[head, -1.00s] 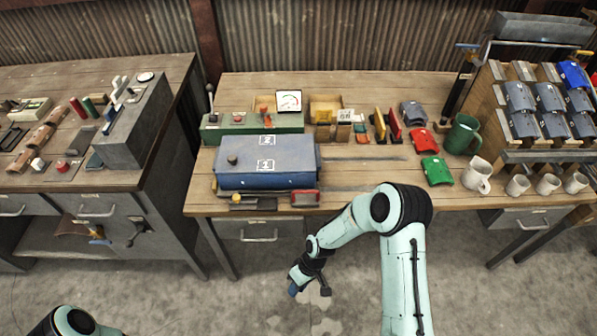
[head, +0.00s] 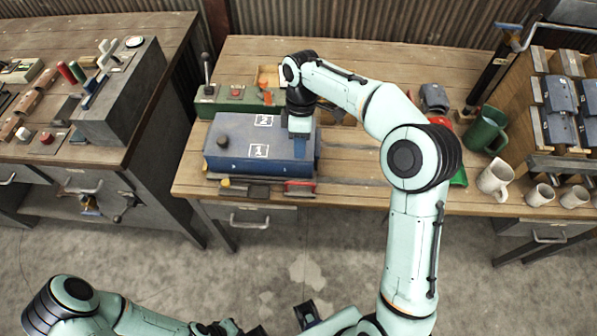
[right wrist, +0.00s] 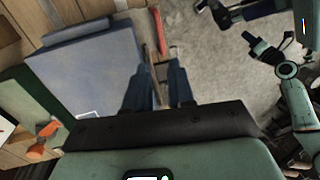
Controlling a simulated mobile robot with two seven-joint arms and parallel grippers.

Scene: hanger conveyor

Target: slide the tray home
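The blue tray (head: 228,150), a flat box with white labels on top, lies on the bench in front of the green control box (head: 235,102). My right gripper (head: 300,146) points down at the tray's right end and hides part of it. In the right wrist view its two dark blue fingers (right wrist: 160,88) stand apart beside the tray's edge (right wrist: 85,75), with nothing clearly held between them. Contact with the tray cannot be told. My left gripper (head: 235,328) is low at the bottom edge, partly cut off, away from the bench; its opening is unclear.
A red-handled piece (head: 299,188) lies at the bench's front edge by the tray. Dark rails (head: 352,181) run right from the tray along a mostly clear strip. A green mug (head: 485,131), pale cups (head: 496,178) and a rack of blue pieces (head: 559,95) stand at right.

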